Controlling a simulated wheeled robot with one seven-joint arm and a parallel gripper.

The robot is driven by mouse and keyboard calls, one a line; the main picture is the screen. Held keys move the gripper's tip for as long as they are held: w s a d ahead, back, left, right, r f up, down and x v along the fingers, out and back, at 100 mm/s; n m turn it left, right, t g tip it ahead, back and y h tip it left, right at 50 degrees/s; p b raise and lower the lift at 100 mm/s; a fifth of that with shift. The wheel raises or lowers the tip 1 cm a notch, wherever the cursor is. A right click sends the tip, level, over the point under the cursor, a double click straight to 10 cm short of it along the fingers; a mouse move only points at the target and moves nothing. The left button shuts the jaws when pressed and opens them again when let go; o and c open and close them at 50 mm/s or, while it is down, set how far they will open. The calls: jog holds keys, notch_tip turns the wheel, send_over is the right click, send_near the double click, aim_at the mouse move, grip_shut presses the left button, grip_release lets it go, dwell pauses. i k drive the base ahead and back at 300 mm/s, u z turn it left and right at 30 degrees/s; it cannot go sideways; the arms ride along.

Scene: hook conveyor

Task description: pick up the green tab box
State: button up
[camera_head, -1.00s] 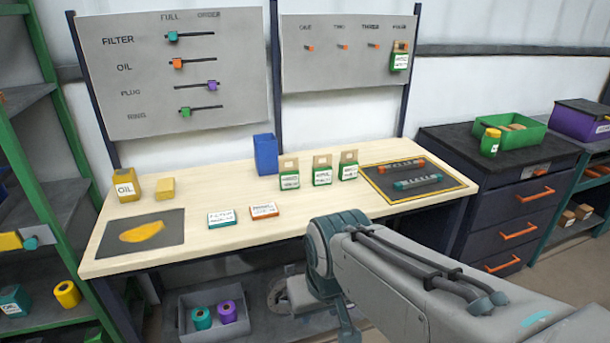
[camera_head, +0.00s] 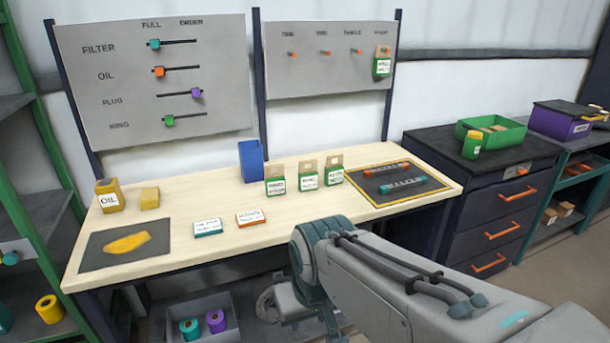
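Three green tab boxes with white labels and tan tops stand upright in a row on the workbench (camera_head: 215,208): the left one (camera_head: 275,182), the middle one (camera_head: 308,178) and the right one (camera_head: 334,173). A similar green tab box (camera_head: 382,66) hangs at the rightmost hook of the right grey board (camera_head: 330,75). No box is seen in contact with my arm.
Two labelled flat cards lie in front, teal-edged (camera_head: 208,227) and orange-edged (camera_head: 250,218). A black mat with two capped tubes (camera_head: 404,186) is at right.

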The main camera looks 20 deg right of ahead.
aim_at(308, 178)
jog(key=u, duration=0.05)
jog(key=k, duration=0.45)
jog(key=z, duration=0.05)
jog(key=i, duration=1.4)
jog(key=z, duration=1.25)
jog(key=i, duration=0.4)
jog(key=z, duration=0.4)
